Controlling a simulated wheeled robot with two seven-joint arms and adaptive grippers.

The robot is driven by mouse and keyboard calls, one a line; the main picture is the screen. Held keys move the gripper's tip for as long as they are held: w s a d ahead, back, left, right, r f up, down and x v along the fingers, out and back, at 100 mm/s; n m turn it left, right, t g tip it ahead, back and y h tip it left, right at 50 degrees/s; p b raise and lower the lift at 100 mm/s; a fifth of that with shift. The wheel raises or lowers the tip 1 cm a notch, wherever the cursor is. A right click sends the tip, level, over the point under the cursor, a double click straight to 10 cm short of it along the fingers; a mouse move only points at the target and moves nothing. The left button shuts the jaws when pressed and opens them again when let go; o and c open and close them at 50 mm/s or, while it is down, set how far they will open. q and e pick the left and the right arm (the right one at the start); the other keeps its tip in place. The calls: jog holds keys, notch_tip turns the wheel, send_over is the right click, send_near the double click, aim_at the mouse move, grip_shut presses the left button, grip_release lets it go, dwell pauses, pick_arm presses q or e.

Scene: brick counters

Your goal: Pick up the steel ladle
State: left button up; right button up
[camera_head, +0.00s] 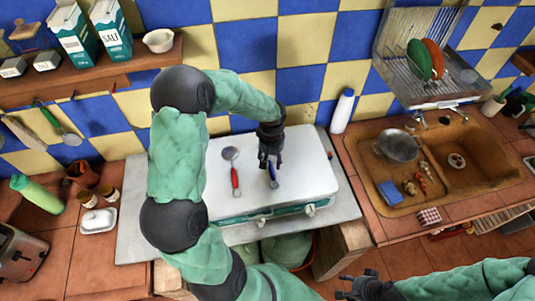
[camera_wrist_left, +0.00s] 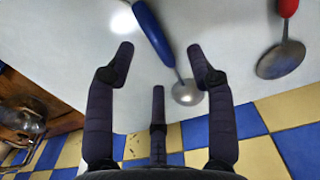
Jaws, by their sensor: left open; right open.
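Two utensils with round steel bowls lie on the white stove lid. The blue-handled one (camera_head: 273,182) is under my left gripper (camera_head: 270,160), which partly hides it. In the left wrist view its blue handle (camera_wrist_left: 153,32) runs between the spread fingers of my left gripper (camera_wrist_left: 160,62), with its small bowl near the right finger. The red-handled one (camera_head: 235,177) has a larger bowl and lies to the left; it also shows in the left wrist view (camera_wrist_left: 282,58). My left gripper is open and empty. My right gripper (camera_head: 358,289) is open, low in the head view, away from both.
A white bottle (camera_head: 342,111) stands right of the lid. The sink (camera_head: 385,190) holds a pot and small items. A green-handled utensil (camera_head: 70,137) hangs at the left wall. A white butter dish (camera_head: 98,221) and a green bottle (camera_head: 36,193) are on the left counter.

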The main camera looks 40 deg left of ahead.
aim_at(273, 167)
pick_arm(q)
jog(key=f, duration=0.4)
jog(key=shift+d+f, duration=0.2)
jog(key=shift+d, duration=0.05)
grip_shut()
